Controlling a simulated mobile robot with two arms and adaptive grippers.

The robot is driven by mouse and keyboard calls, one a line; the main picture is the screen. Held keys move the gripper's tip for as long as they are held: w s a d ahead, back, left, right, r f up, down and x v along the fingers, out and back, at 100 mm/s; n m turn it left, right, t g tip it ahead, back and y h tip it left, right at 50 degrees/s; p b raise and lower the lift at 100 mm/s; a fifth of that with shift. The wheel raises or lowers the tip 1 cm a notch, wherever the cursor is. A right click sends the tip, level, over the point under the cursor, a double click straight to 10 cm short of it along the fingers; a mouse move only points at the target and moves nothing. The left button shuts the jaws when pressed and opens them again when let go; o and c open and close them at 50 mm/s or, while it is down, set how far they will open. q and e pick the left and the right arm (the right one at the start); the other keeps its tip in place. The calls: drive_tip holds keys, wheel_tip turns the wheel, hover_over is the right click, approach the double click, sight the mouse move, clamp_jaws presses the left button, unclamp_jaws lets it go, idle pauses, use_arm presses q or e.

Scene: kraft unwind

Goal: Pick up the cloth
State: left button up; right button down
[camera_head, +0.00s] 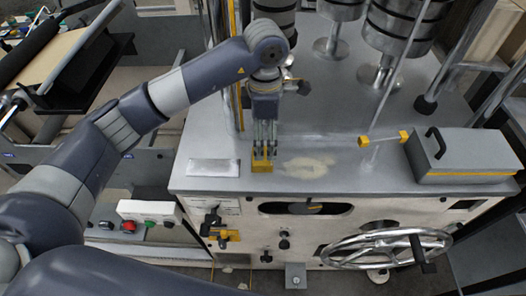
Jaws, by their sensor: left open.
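A pale beige smear (308,167) lies on the top just right of the gripper. My right gripper is not in view.
A grey box (465,154) with a black handle stands at the right. Yellow blocks joined by a thin bar (384,139) are left of it. Metal rollers (392,30) stand at the back. A handwheel (385,247) sits below the front edge. The middle top has free room.

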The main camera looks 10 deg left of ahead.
use_arm(q)
drive_tip(key=shift+s+f, duration=0.1)
drive_tip(key=shift+f, duration=0.85)
drive_tip(key=shift+f+p, duration=0.25)
drive_tip(key=shift+p, duration=0.1)
drive_tip(key=f+p, duration=0.2)
drive_tip(key=f, duration=0.2)
drive_tip(key=shift+d+f+p, duration=0.15)
drive_tip(key=shift+d+p, duration=0.05)
drive_tip(key=shift+p, duration=0.1)
drive_tip(key=shift+f, duration=0.3)
drive_tip(key=shift+w+f, duration=0.15)
drive_tip(key=shift+w, duration=0.05)
drive_tip(key=c, duration=1.1)
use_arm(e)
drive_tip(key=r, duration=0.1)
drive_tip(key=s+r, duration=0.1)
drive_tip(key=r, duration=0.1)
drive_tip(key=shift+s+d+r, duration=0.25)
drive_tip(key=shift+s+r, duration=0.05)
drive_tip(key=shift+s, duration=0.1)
